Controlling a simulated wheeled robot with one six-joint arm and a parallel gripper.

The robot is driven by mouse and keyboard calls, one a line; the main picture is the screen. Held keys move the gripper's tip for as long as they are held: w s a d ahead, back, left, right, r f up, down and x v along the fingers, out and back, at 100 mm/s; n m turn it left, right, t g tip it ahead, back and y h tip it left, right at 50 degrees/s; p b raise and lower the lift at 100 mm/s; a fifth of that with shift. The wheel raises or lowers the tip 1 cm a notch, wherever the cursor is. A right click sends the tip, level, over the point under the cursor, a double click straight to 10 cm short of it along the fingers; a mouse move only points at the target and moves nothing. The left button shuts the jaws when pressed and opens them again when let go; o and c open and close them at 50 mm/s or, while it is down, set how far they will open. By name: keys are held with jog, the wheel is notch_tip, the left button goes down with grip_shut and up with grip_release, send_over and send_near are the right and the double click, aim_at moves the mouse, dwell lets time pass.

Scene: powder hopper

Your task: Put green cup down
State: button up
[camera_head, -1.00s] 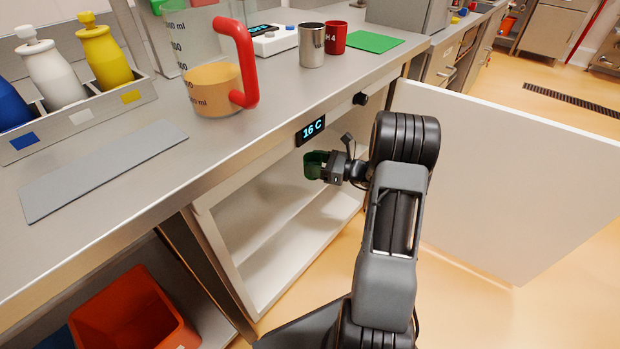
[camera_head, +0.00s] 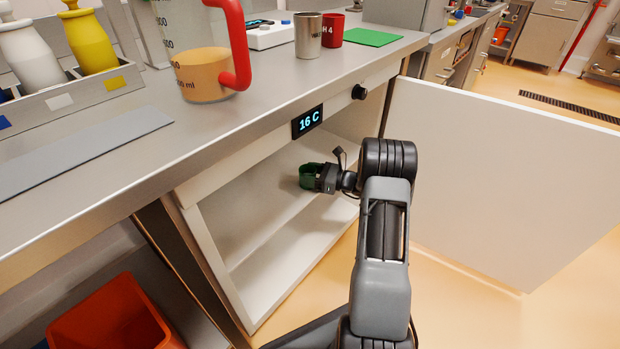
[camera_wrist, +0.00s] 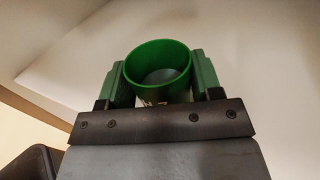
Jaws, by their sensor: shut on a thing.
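The green cup (camera_head: 309,176) is upright inside the open white cabinet (camera_head: 262,284) under the counter. My gripper (camera_head: 318,178) is shut on it from the right. In the wrist view the cup (camera_wrist: 158,72) shows its open rim and sits between the two fingers of my gripper (camera_wrist: 160,84). The cup is near the height of the cabinet's upper shelf. I cannot tell whether its base touches the shelf.
The cabinet door (camera_head: 480,185) stands open on the right. A display reading 16 C (camera_head: 307,121) is on the front above the opening. The counter holds a beaker with a red handle (camera_head: 240,45), a steel cup (camera_head: 307,36) and a red cup (camera_head: 332,30). An orange bin (camera_head: 115,318) is at lower left.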

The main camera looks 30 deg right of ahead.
jog(key=shift+f, duration=0.1)
jog(key=o, duration=0.9)
jog(key=shift+o, duration=0.2)
